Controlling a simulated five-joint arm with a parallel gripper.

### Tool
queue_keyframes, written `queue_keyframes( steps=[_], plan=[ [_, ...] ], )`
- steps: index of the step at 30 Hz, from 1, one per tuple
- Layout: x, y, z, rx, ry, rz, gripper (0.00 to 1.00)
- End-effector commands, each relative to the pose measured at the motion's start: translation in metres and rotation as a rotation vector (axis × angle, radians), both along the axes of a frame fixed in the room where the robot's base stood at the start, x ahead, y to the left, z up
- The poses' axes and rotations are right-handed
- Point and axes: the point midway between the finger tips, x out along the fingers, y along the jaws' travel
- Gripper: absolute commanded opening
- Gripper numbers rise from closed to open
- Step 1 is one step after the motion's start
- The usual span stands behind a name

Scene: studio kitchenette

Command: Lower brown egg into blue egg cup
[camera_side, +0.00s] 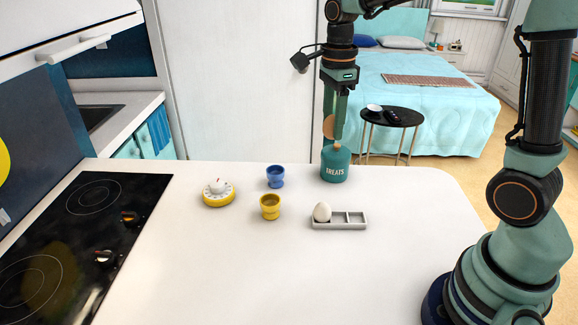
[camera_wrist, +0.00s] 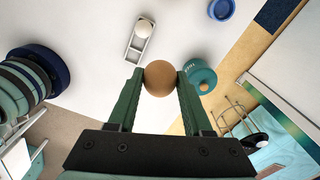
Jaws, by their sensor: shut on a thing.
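My gripper (camera_side: 335,124) is shut on the brown egg (camera_side: 329,127) and holds it well above the counter, close to the teal treats jar in the side view. The wrist view shows the brown egg (camera_wrist: 159,78) between the two fingertips. The blue egg cup (camera_side: 275,176) stands upright on the counter, to the left of and below my gripper in the side view. It looks empty. In the wrist view the blue egg cup (camera_wrist: 221,9) is at the top edge, partly cut off, apart from the egg.
The teal treats jar (camera_side: 335,164) stands near the counter's back edge. A yellow egg cup (camera_side: 270,207), a yellow timer (camera_side: 218,193) and a grey tray (camera_side: 350,226) with a white egg (camera_side: 321,212) share the counter. The cooktop (camera_side: 75,235) is left. The front middle is clear.

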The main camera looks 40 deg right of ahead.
Motion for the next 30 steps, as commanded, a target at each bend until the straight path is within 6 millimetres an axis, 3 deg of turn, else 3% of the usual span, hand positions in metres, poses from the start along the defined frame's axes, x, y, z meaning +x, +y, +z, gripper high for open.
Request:
queue_keyframes(
  steps=[12,30],
  plan=[
    [0.069,0.014,-0.031,0.000,0.001,0.001,0.00],
    [0.145,0.028,-0.096,-0.001,0.001,0.001,0.00]
  ],
)
